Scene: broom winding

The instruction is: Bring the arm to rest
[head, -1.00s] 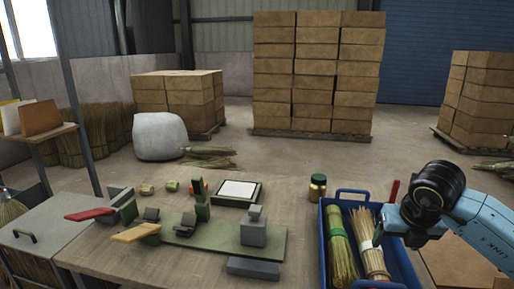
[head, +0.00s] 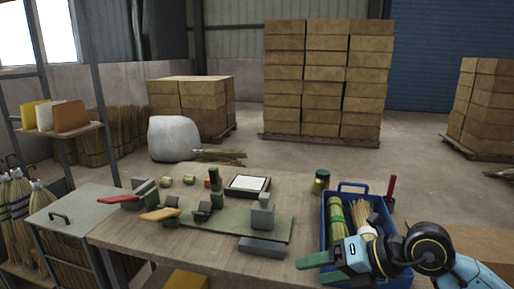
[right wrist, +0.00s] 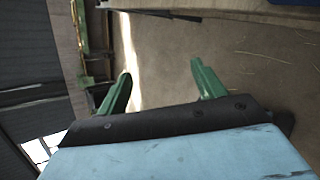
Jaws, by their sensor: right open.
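My right arm comes in from the lower right in the head view. Its gripper (head: 316,268) has green fingers that point left, at the front of the blue crate. In the right wrist view the two green fingers (right wrist: 162,82) stand wide apart with nothing between them, floor behind. My left gripper is not in view.
The blue crate (head: 326,226) holds small brooms (head: 338,222) at the table's right end. The wooden table (head: 140,232) carries a green fixture board (head: 200,228), a grey block (head: 262,214), a white-topped tray (head: 248,184) and a jar (head: 321,182). Boxes stand behind.

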